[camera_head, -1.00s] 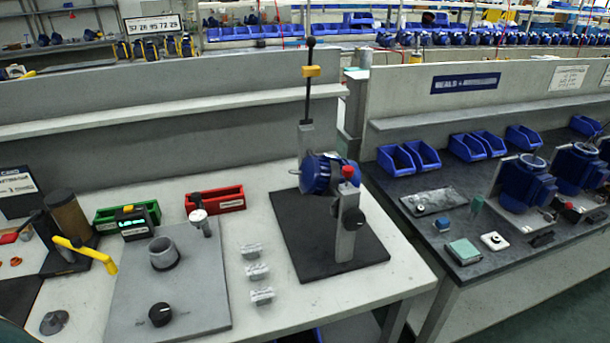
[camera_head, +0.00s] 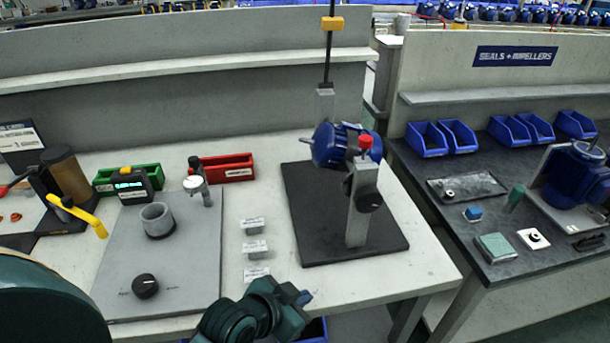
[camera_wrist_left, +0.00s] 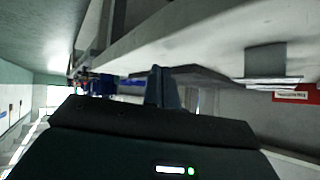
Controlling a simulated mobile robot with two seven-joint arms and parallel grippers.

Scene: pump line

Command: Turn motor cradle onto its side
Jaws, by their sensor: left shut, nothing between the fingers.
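The motor cradle holds a blue motor (camera_head: 335,145) between two grey posts on a black base plate (camera_head: 300,215). A black knob (camera_head: 369,198) sits on the near post (camera_head: 358,222), with a red knob on top. The motor's shaft points left. My left gripper (camera_head: 303,297) is at the bottom of the head view, in front of the bench's near edge, well below and left of the cradle and apart from it. Its fingers are shut and empty. They also show in the left wrist view (camera_wrist_left: 158,88). My right gripper is not in view.
A tall rod with a yellow block (camera_head: 332,23) rises behind the motor. Several small labelled blocks (camera_head: 254,250) stand left of the base plate. A grey fixture plate (camera_head: 195,265) lies farther left, with green and red bins (camera_head: 228,168) behind. A dark bench with blue bins is at right.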

